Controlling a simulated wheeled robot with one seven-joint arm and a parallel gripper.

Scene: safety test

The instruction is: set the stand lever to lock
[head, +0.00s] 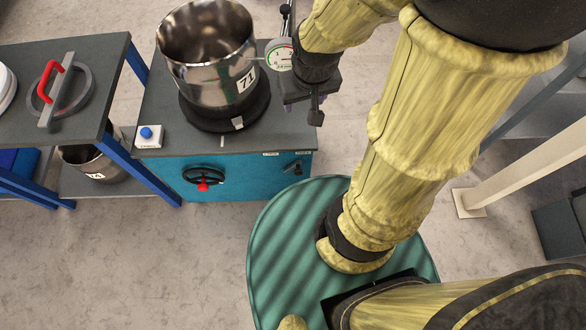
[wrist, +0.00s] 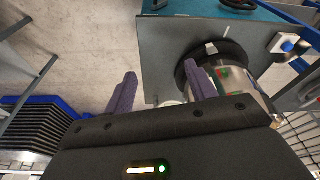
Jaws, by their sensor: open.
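The stand (head: 220,172) is a teal cabinet with a dark grey top. A small dark lever (head: 293,167) sits at the upper right of its front face, with small pale labels close by that are too small to read. Its exact setting is hard to tell. In the wrist view, a dark part that looks like the lever (wrist: 157,5) shows at the top edge. My gripper (head: 307,108) is above the right side of the stand's top, apart from the lever. In the wrist view its two fingers (wrist: 160,88) are spread with nothing between them.
A steel pot marked 71 (head: 207,60) stands on a black ring on the stand. A dial gauge (head: 279,55) is close beside my gripper. A blue button (head: 146,133) and a handwheel with a red knob (head: 203,176) are to the left. A side table (head: 95,55) adjoins at left.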

